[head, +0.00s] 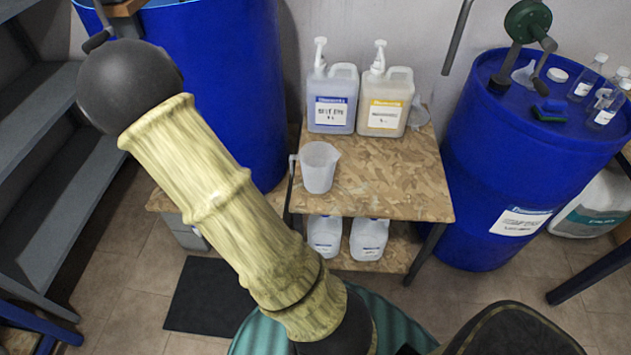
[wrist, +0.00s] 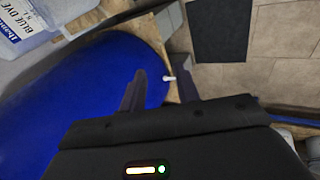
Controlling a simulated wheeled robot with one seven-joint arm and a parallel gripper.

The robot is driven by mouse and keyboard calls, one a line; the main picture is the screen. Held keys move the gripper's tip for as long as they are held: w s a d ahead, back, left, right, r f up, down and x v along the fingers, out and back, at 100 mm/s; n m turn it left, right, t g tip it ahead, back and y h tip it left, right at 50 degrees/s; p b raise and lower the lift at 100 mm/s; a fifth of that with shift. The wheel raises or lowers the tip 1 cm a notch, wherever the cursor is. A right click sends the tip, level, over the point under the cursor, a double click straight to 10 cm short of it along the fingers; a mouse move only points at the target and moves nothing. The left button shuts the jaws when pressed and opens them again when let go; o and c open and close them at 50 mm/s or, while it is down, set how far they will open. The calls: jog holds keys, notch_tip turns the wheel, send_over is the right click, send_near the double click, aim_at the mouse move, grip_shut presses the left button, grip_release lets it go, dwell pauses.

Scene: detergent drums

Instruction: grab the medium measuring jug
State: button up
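A translucent white measuring jug (head: 318,168) with a side handle stands upright near the left edge of the chipboard stand's top (head: 400,195) in the head view. It is the only jug I can make out, so I cannot compare its size with others. My gripper (wrist: 162,86) shows in the wrist view with its two dark fingers apart and no object clearly held between them. A small white item (wrist: 169,78) shows beyond the fingertips, too small to identify. In the head view the gripper is not visible, and my arm covers the area left of the stand.
Two pump jerrycans (head: 332,100) (head: 384,103) stand behind the jug. Blue drums flank the stand at left (head: 225,70) and right (head: 500,150). White jugs (head: 369,240) sit on its lower shelf. A blue drum (wrist: 90,85) lies close to my fingers in the wrist view. Grey shelving (head: 50,150) stands far left.

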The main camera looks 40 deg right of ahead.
aim_at(291, 164)
jog(key=w+d+f+n+t+h+b, duration=0.2)
jog(key=d+f+n+t+h+b, duration=0.5)
jog(key=d+n+b, duration=0.6)
notch_tip(291, 164, down, 3)
jog(key=n+h, duration=0.2)
jog(key=n, duration=0.4)
jog(key=shift+w+t+h, duration=0.3)
jog(key=shift+t+h, duration=0.1)
jog(key=b+x, duration=0.1)
jog(key=x, duration=1.1)
jog(key=x, duration=0.5)
jog(key=shift+w+d+b, duration=0.1)
jog(key=shift+d+b, duration=0.05)
jog(key=shift+b, duration=0.2)
